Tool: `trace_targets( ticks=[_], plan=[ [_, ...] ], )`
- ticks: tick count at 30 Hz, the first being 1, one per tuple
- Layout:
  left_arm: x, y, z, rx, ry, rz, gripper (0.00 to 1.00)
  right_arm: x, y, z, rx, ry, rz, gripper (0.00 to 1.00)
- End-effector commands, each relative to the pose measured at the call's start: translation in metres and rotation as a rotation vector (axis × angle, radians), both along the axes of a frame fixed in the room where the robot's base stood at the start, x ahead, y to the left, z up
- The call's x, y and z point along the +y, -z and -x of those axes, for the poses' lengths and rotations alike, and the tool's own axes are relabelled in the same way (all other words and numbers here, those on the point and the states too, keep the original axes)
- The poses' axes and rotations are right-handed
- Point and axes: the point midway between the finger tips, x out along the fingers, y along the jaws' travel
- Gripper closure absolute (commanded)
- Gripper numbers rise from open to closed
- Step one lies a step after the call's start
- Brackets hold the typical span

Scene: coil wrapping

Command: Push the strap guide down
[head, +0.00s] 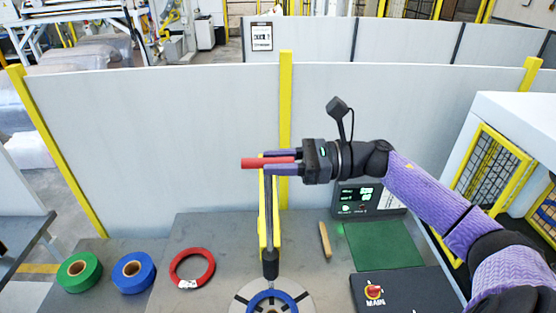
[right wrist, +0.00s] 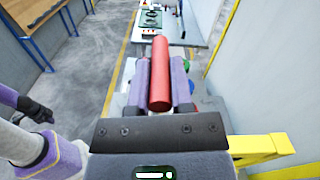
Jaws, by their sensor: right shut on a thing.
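The strap guide is a tall dark rod (head: 268,215) with a black lower end (head: 270,262) just above the round wrapping base. A red bar-shaped handle (head: 249,163) lies crosswise at its top. My right gripper (head: 268,162) is shut on this red handle, with a purple finger on each side. The red handle (right wrist: 160,72) also shows between the fingers in the right wrist view. A blue coil (head: 288,297) lies on the round base (head: 240,305), cut by the lower picture edge. In the right wrist view, a dark part, apparently my left gripper (right wrist: 36,108), shows at the left; its jaws are unclear.
Green tape (head: 62,285), blue tape (head: 120,284) and a red coil (head: 178,283) lie on the table's left. A wooden stick (head: 325,240), a green mat (head: 385,246), a display (head: 360,197) and a box with a red button (head: 374,291) stand right. White panels rise behind.

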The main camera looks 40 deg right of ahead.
Motion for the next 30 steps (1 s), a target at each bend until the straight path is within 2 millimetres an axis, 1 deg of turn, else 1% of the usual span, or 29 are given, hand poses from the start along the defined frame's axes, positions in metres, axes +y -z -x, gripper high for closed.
trace_targets(
  ticks=[25, 28, 30],
  plan=[
    [0.0, 0.0, 0.001, 0.001, -0.001, 0.0, 1.0, -0.001, -0.001, 0.0, -0.003, 0.004, 0.0, 1.0],
    [0.0, 0.005, 0.001, 0.001, -0.001, 0.0, 1.0, -0.001, 0.003, -0.001, -0.003, 0.004, 0.0, 1.0],
    [0.0, 0.014, 0.001, 0.002, -0.001, 0.0, 1.0, -0.001, 0.011, 0.0, -0.003, 0.004, 0.0, 1.0]
  ],
)
